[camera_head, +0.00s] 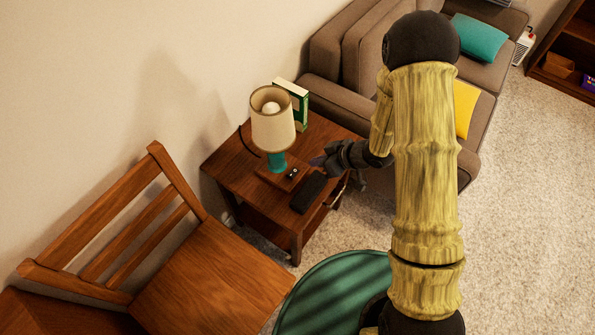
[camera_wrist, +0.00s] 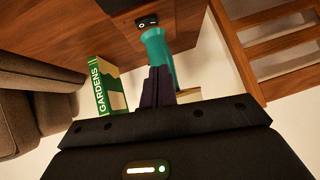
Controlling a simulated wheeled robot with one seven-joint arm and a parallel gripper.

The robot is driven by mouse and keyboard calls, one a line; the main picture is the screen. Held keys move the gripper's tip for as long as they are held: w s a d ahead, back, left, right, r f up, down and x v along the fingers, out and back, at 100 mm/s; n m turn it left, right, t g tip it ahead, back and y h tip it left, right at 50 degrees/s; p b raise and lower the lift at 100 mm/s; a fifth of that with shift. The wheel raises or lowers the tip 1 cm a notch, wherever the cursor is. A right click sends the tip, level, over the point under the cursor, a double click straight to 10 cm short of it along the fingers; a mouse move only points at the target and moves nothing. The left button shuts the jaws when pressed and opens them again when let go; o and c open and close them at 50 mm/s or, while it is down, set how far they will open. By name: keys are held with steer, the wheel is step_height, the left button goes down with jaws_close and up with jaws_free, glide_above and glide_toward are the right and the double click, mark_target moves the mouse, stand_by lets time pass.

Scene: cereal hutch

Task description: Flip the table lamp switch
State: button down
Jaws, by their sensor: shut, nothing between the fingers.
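The table lamp has a cream shade (camera_head: 272,120) and a teal stem (camera_head: 277,161). It stands on a brown base on the wooden side table (camera_head: 232,178). A small dark switch (camera_head: 292,174) is on the base, to the right of the stem. In the wrist view, the switch (camera_wrist: 147,21) shows as a black piece with pale marks, beside the teal stem (camera_wrist: 158,46). My gripper (camera_head: 317,162) is to the right of the lamp, above the table. Its dark purple fingers (camera_wrist: 159,72) are shut and empty, and point toward the lamp. I cannot tell any exact gap to the switch.
A black object (camera_head: 308,192) lies near the table's front edge. A green and white book (camera_head: 292,104), marked GARDENS in the wrist view (camera_wrist: 112,90), stands behind the lamp. A wooden chair (camera_head: 205,280) is at left, a brown sofa (camera_head: 345,95) behind, a green round surface (camera_head: 335,295) in front.

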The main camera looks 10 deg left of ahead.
glide_above(288, 174)
steer(key=d, duration=0.3)
step_height(288, 174, down, 7)
steer(key=shift+s+r+b, duration=0.15)
steer(key=shift+b, duration=0.15)
step_height(288, 174, down, 3)
steer(key=shift+s+a+f, duration=0.15)
steer(key=shift+f, duration=0.45)
steer(key=shift+f+b, duration=0.15)
steer(key=shift+b, duration=0.15)
